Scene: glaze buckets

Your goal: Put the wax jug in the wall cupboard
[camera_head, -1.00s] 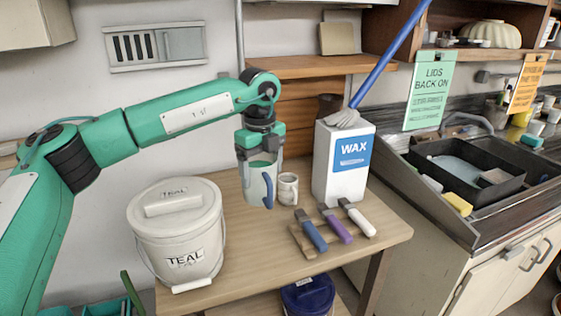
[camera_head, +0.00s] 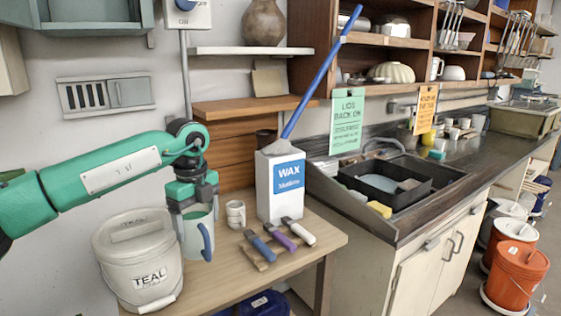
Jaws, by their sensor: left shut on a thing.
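My left gripper (camera_head: 195,200) points down, shut on the rim of a pale green jug (camera_head: 193,240) with a blue handle. The jug is upright at the tabletop, beside the lidded TEAL bucket; I cannot tell whether its base touches the table. A tall white container (camera_head: 279,200) with a blue WAX label stands on the table to its right, with a long blue-handled tool standing in it. A grey-green wall cupboard (camera_head: 95,32) shows at the top left, cut off by the picture's edge. My right gripper is not in view.
The TEAL bucket (camera_head: 138,250) stands close left of the jug. A small white cup (camera_head: 236,213) and several coloured-handled tools (camera_head: 283,240) lie to its right. A wooden shelf (camera_head: 240,108) and a white shelf (camera_head: 225,51) jut out above the table. A sink counter is at right.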

